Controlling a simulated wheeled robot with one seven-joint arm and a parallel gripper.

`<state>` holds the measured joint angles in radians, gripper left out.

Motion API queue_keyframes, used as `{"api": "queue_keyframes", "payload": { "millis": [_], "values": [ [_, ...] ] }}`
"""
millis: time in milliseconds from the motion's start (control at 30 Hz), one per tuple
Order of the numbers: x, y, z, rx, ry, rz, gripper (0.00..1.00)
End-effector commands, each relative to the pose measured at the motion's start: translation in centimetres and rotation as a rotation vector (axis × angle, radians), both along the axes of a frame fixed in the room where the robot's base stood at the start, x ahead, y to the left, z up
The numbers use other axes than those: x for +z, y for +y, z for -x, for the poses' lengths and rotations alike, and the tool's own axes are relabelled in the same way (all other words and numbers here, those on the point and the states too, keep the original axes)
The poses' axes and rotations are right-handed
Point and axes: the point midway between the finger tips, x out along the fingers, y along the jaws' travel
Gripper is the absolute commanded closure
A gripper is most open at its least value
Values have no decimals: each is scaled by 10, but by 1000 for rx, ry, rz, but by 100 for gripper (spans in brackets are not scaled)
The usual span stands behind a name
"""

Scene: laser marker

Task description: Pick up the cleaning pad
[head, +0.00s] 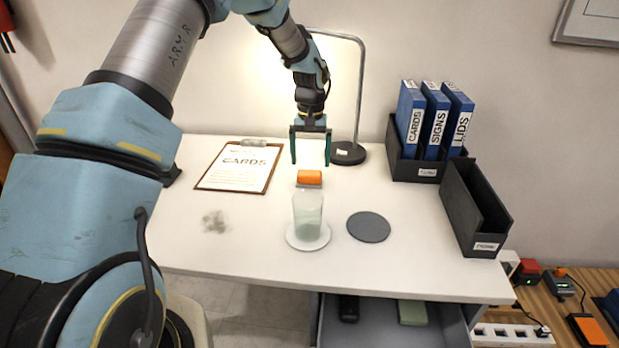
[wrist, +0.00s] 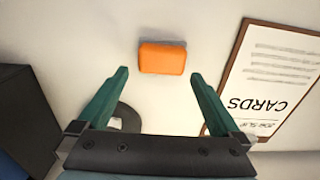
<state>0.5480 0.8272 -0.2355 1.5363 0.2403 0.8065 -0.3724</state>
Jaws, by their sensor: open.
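The cleaning pad appears to be the orange block (head: 309,177) with a greyish lower edge, lying on the white table behind a clear cup. In the wrist view the orange block (wrist: 162,58) lies just beyond the fingertips, centred between them. My gripper (head: 310,163) is open and empty, its two teal fingers pointing down above the table, close to the block. In the wrist view my gripper (wrist: 160,73) shows its fingers spread wider than the block. Nothing hides the block's top.
The cup (head: 308,210) stands on a white coaster (head: 295,241) in front of the block. A lamp base (head: 348,153) is close behind right, a clipboard (head: 240,165) left. A grey disc (head: 369,227), binders (head: 437,120) and an empty black holder (head: 474,205) are right. A smudge (head: 215,221) marks the table.

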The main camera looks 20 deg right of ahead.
Motion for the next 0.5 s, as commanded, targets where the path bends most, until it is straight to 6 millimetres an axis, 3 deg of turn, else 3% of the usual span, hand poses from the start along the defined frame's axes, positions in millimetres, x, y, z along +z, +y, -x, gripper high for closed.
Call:
{"api": "queue_keyframes", "payload": {
  "millis": [333,500],
  "values": [
    [-42,6,7,1,3,-1,0],
    [-52,5,6,1,0,0,0]
  ]
}}
